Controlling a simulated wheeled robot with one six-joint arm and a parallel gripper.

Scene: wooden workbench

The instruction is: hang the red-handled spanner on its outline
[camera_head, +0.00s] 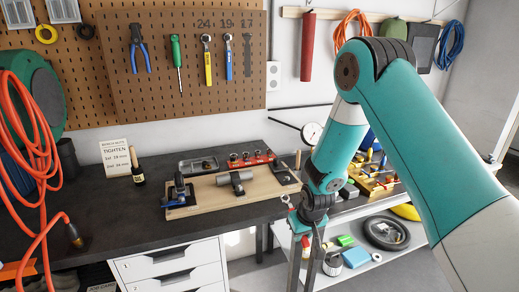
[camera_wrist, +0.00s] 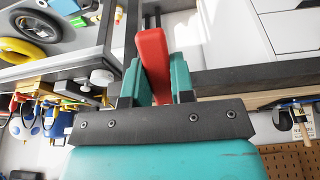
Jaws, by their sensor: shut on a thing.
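The red-handled spanner (camera_wrist: 152,58) stands between the two teal fingers of my gripper (camera_wrist: 156,85) in the wrist view. The gripper is shut on its handle; the spanner's far end is hard to make out. In the head view my gripper (camera_head: 309,222) is low, by the right end of the dark bench, and the spanner cannot be told clearly there. A dark spanner outline (camera_head: 247,55) shows bare under the label 17 on the pegboard (camera_head: 190,95). A yellow-handled spanner (camera_head: 207,63) hangs under 24 and a blue-handled spanner (camera_head: 228,62) under 19.
Pliers (camera_head: 139,50) and a green screwdriver (camera_head: 177,62) hang further left on the board. On the bench (camera_head: 115,215) are a wooden board (camera_head: 205,200) with clamped parts, a bottle (camera_head: 137,168) and a sign (camera_head: 115,158). A dial gauge (camera_head: 311,132) stands at the back right.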

